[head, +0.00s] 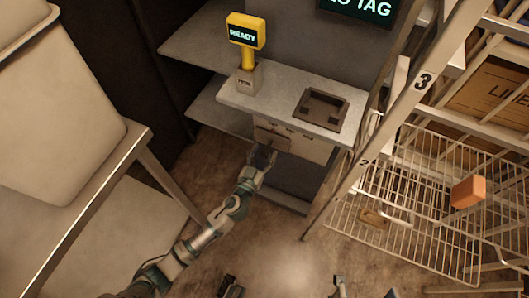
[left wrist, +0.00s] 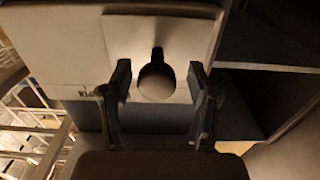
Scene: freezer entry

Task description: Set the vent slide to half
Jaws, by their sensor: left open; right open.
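The vent slide (head: 272,138) is a pale plate on the front of the grey counter unit. In the left wrist view the plate (left wrist: 185,40) carries a round knob (left wrist: 157,82) below a dark slot. My left gripper (head: 262,155) is at the slide. In the left wrist view my open left fingers (left wrist: 158,85) stand on either side of the knob, with a gap visible on both sides. Upside-down lettering reading OPEN (left wrist: 94,92) is left of the knob. My right gripper (head: 364,291) shows only as separated tips at the bottom edge, empty.
A yellow READY display (head: 244,32) and a dark square tray (head: 322,108) are on the counter (head: 285,100). A wire basket (head: 400,200) with an orange block (head: 468,192) is at right. A steel table (head: 60,235) with a white bin (head: 60,110) is at left.

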